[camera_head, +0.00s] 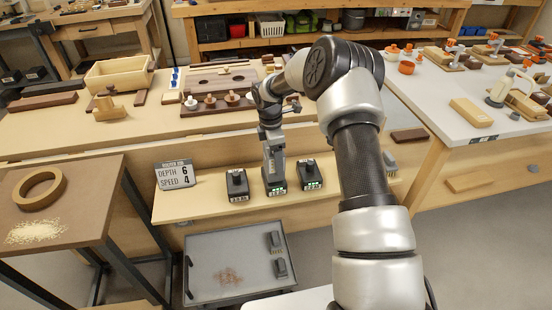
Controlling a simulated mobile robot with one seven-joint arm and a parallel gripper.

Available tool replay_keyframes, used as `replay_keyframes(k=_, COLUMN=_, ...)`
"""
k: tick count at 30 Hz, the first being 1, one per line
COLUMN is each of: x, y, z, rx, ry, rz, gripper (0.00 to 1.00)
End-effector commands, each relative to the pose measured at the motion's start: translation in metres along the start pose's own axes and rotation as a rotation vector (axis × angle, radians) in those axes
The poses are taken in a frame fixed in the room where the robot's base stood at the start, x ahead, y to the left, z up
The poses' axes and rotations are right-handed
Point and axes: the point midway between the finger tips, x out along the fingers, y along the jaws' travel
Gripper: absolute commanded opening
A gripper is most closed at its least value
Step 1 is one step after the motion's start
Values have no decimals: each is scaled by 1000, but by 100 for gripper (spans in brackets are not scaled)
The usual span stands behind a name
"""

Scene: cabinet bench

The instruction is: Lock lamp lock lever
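I cannot pick out a lamp lock lever for certain. A pale, jointed lamp-like device (499,91) stands on the white bench at the right; any lever on it is too small to make out. My gripper (273,178) points down over the middle one of three dark blocks on the low shelf, far to the left of that device. The middle block (276,188) shows green lights at its front. The gripper's fingers are too small and dark to tell apart, and whether it touches or holds the block is unclear.
Dark blocks stand left (237,185) and right (310,175) of my gripper, near a sign (175,175) reading DEPTH 6, SPEED 4. A pale wooden block (471,112) lies on the white bench (420,88). A grey cabinet (215,252) stands below the shelf.

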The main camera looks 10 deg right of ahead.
Motion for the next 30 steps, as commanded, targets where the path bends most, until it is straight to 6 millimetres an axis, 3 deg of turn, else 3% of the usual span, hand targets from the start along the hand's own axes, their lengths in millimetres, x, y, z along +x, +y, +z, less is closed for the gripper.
replay_keyframes(k=25, x=8, y=1, z=-1, rx=0, ry=0, rz=1, gripper=28)
replay_keyframes(k=26, x=7, y=1, z=-1, rx=0, ry=0, rz=2, gripper=71)
replay_keyframes(k=30, x=7, y=1, z=-1, rx=0, ry=0, rz=1, gripper=73)
